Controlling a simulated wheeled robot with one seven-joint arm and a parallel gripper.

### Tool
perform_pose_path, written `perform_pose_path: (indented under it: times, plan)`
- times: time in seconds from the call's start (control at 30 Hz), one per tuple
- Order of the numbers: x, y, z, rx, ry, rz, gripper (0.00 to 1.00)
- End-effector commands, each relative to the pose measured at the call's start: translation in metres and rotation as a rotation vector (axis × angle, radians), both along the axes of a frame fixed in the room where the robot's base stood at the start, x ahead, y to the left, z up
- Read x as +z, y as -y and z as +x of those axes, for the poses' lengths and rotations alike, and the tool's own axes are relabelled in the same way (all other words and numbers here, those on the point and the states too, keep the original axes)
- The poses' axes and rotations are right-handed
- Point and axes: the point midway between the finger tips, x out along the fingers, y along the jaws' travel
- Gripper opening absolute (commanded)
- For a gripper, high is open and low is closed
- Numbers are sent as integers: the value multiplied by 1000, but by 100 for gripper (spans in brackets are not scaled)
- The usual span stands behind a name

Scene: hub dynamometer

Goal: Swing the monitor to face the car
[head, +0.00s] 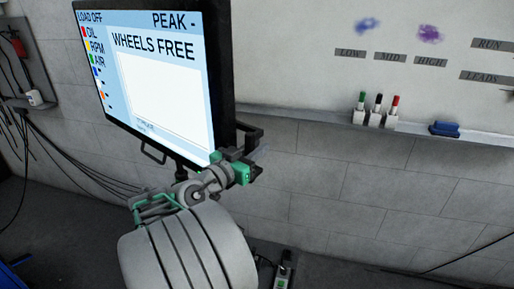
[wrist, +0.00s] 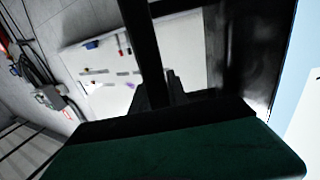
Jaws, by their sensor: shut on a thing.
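The monitor (head: 165,85) hangs on a post in the upper left of the head view. Its lit screen reads "WHEELS FREE" and faces toward the lower left, its dark right side edge turned to the camera. A dark handle (head: 250,131) sticks out from its lower right edge. My gripper (head: 256,152) is at that edge, shut on the handle; the fingertips are partly hidden. In the wrist view, a dark bar (wrist: 146,50) runs into the jaws, and a slice of the pale screen (wrist: 298,110) shows at the right. No car is in view.
A whiteboard (head: 300,60) is on the wall behind, with a ledge holding several markers (head: 377,110) and a blue eraser (head: 444,129). Cables (head: 75,160) hang along the wall at the left.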

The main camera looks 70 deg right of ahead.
Motion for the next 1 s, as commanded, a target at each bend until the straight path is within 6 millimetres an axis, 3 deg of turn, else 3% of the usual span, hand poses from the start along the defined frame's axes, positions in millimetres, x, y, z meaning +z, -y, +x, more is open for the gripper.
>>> perform_pose_path:
  times: [0.1, 1.0]
  plan:
    - [0, 0, 0, 0, 0, 0, 0]
    - [0, 0, 0, -1, 0, -1, 0]
